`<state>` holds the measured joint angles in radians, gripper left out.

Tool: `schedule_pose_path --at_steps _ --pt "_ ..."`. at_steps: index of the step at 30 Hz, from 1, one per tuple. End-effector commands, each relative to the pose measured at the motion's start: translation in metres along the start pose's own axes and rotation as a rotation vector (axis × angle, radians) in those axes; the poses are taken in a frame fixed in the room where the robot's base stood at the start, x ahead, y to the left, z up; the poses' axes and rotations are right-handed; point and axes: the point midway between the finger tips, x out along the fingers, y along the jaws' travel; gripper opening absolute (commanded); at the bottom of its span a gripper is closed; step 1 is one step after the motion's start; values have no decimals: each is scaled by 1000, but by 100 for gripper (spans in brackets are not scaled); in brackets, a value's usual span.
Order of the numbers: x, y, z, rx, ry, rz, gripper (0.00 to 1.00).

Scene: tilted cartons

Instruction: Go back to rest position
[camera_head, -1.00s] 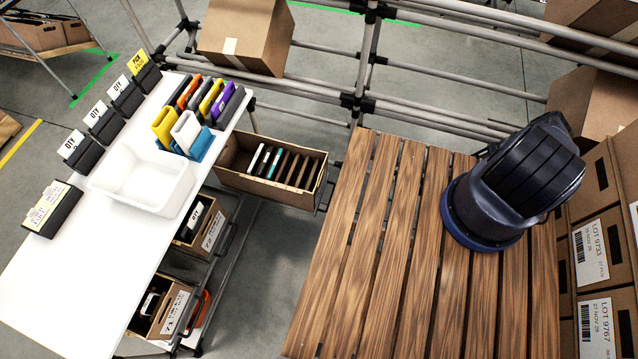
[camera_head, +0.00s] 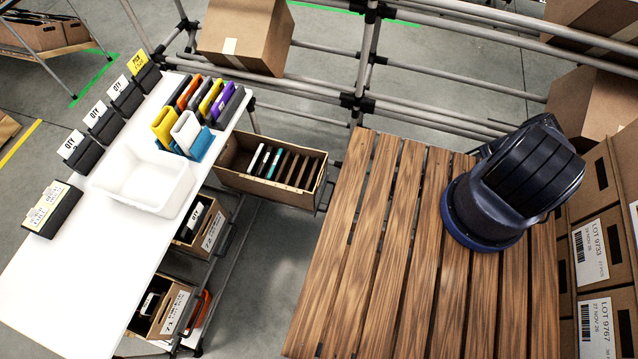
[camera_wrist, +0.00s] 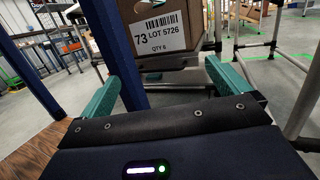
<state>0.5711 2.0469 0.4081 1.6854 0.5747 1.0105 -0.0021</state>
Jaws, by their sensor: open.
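My gripper (camera_wrist: 162,76) shows in the wrist view with its two green fingers wide apart and nothing between them. Beyond the fingers is a brown carton with a white label (camera_wrist: 160,32) reading "73 LOT 5726"; it looks apart from the fingers. In the head view my dark arm (camera_head: 525,180) is folded above the slatted wooden surface (camera_head: 400,250) at the right. The gripper itself is hidden in that view.
A white table (camera_head: 60,270) at the left bears a white tray (camera_head: 145,205) and several upright coloured cases. An open carton (camera_head: 318,190) sits beside it. Metal rack rails (camera_head: 440,117) run behind, and labelled cartons (camera_head: 600,250) line the right edge. The wooden surface's left part is clear.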

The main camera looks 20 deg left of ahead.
Motion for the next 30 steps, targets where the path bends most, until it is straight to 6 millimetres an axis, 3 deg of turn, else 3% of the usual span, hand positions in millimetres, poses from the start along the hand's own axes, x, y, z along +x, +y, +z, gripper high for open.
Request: schedule_pose_path --at_steps 10,21,30 --pt "-11 0 0 -1 2 0 100" --pt "-73 -1 0 -1 3 -1 100" --pt "-99 0 0 0 0 0 100"
